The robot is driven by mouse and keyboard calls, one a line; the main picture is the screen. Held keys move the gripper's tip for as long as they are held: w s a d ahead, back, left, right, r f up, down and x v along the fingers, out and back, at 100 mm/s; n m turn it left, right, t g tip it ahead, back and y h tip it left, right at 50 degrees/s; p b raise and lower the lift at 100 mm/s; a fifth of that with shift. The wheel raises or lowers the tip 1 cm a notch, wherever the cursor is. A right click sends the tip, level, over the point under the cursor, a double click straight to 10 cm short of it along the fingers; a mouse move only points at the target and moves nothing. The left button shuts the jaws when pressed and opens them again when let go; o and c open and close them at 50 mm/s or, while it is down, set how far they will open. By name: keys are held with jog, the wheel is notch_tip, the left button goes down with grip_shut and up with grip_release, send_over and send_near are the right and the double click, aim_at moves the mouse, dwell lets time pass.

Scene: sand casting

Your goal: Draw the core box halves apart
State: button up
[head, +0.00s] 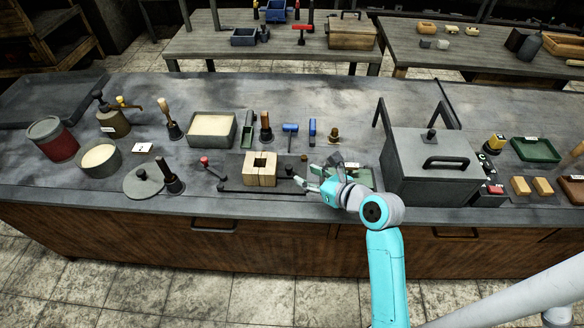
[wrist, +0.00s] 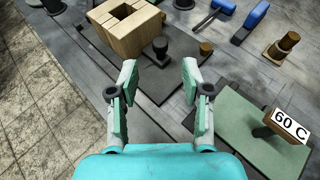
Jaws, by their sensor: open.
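The core box (head: 252,170) is a pale wooden block with a square opening in its top, on the bench left of my gripper. In the head view a seam runs down its front and its two halves appear together. It also shows at the top of the wrist view (wrist: 118,42). A small dark knob (wrist: 160,46) stands beside the box's near side, on a dark plate. My gripper (wrist: 160,76) is open and empty, its fingers spread to either side of the line toward that knob. In the head view my gripper (head: 308,178) is right of the box, apart from it.
A green mat (wrist: 238,118) with a "60 C" sign (wrist: 287,124) lies right of my gripper. A brown peg (wrist: 206,48) stands near the knob. A large grey oven-like box (head: 432,170) is farther right. A red-knobbed lever (head: 205,162) is left of the core box.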

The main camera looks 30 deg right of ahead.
aim_at(290, 168)
jog(key=x, duration=0.7)
jog(key=shift+w+f, duration=0.15)
jog(key=shift+w, duration=0.15)
grip_shut()
